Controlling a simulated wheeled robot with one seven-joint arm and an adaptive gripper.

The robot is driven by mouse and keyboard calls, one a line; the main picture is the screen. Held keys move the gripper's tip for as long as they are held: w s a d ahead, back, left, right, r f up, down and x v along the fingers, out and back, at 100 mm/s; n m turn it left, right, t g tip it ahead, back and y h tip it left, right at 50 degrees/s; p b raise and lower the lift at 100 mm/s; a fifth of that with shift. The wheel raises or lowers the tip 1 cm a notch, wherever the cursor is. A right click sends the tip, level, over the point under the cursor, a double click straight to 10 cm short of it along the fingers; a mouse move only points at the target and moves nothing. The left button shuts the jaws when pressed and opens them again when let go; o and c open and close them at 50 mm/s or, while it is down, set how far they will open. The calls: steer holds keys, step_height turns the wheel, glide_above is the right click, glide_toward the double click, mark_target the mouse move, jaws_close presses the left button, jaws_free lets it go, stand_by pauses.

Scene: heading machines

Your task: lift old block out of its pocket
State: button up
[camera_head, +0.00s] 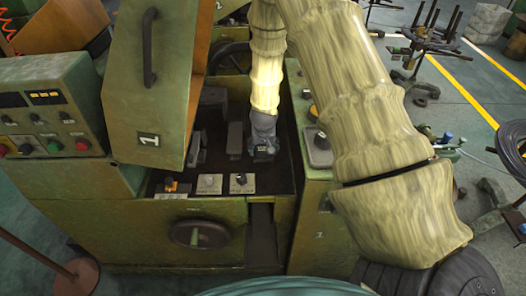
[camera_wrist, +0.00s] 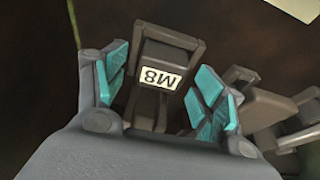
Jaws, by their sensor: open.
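The old block (camera_wrist: 166,52) is a dark grey-brown piece with a raised frame and a white label, which reads M8 upside down in the wrist view. My gripper (camera_wrist: 163,88) is open, with one teal-padded finger on each side of the block. The right pad is close to the block's side; I cannot tell if it touches. In the head view my gripper (camera_head: 264,150) points down into the open bay of the green machine (camera_head: 130,225). There the block is mostly hidden by my gripper, and the pocket's edges are not clear.
Other dark parts stand in the bay, one beside my right finger (camera_wrist: 262,110). Several small pieces (camera_head: 208,184) sit on the bay's front ledge. The raised green cover (camera_head: 150,80) stands left of my arm. A grey-topped piece (camera_head: 318,148) lies on the right wall.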

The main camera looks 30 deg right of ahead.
steer(key=shift+f, duration=0.25)
jaws_close()
steer(key=shift+w+r, duration=0.1)
